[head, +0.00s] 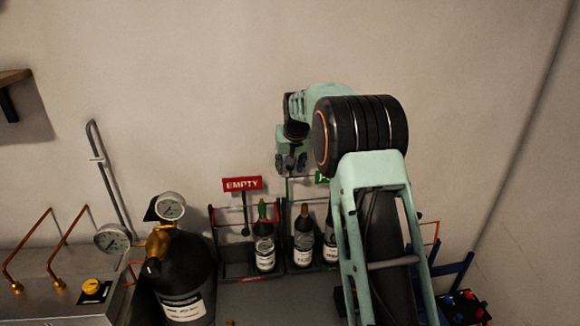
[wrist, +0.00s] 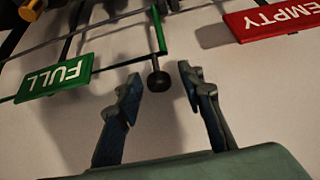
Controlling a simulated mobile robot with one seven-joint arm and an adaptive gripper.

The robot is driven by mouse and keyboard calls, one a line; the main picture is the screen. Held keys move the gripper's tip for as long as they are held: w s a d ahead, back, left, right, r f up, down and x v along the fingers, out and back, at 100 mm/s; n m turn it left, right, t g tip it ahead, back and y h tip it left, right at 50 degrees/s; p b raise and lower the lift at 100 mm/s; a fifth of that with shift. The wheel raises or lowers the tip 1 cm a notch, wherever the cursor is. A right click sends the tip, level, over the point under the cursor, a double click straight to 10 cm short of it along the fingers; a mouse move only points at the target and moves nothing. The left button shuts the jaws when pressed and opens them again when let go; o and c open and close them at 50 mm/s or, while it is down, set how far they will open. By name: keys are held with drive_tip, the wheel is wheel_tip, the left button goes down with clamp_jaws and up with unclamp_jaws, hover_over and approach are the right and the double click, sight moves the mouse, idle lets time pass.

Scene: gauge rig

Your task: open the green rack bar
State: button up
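The green rack bar (wrist: 161,32) crosses the wrist view near the top and ends in a short bent piece with a dark round knob (wrist: 160,82). My gripper (wrist: 158,75) is open, with one finger on each side of the knob and a visible gap to both. In the head view my gripper (head: 291,163) hangs just above the rack (head: 270,276), near the left end of the green bar (head: 287,189). My arm hides most of the bar and its green sign there. The green FULL sign (wrist: 55,80) shows upside down in the wrist view.
A red EMPTY sign (head: 242,184) stands left of my gripper. Labelled bottles (head: 303,240) stand in the rack. A black tank (head: 183,285) with gauges (head: 171,206) is to the left. The wall behind is bare.

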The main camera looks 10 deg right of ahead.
drive_tip(key=v, duration=1.2)
